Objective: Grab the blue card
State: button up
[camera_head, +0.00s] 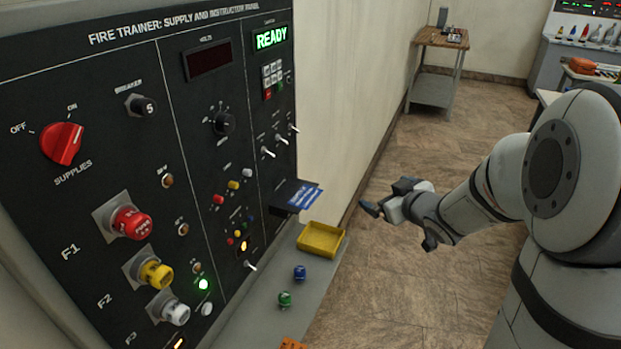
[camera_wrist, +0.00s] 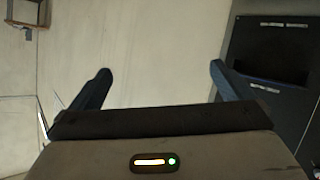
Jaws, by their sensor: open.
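The blue card (camera_head: 305,197) sticks out of a dark card slot (camera_head: 283,193) low on the right side of the black panel. It lies roughly flat, with pale lettering on it. My gripper (camera_head: 399,226) is to the right of the card, apart from it, over the floor. Its two fingers are spread, with nothing between them. In the wrist view the open fingers (camera_wrist: 160,70) face a pale wall, and I cannot make out the card there.
The black trainer panel (camera_head: 160,130) has knobs, switches and a lit READY display. A yellow tray (camera_head: 321,239) sits on the ledge below the card, with a blue (camera_head: 299,273) and a green piece (camera_head: 285,299) nearby. A small wooden-topped table (camera_head: 443,38) stands behind. The floor between is clear.

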jog(key=a+f+n+g+y, duration=0.1)
jog(key=a+f+n+y, duration=0.15)
jog(key=a+y, duration=0.2)
jog(key=n+g+y, duration=0.3)
jog(key=g+y, duration=0.1)
jog(key=y, duration=0.3)
send_near(306, 197)
jog(key=p+x, duration=0.1)
jog(key=x, duration=0.4)
jog(key=shift+w+a+p, duration=0.1)
jog(key=shift+w+p, duration=0.05)
jog(key=shift+p, duration=0.25)
jog(key=shift+c, duration=0.6)
jog(key=c, duration=0.8)
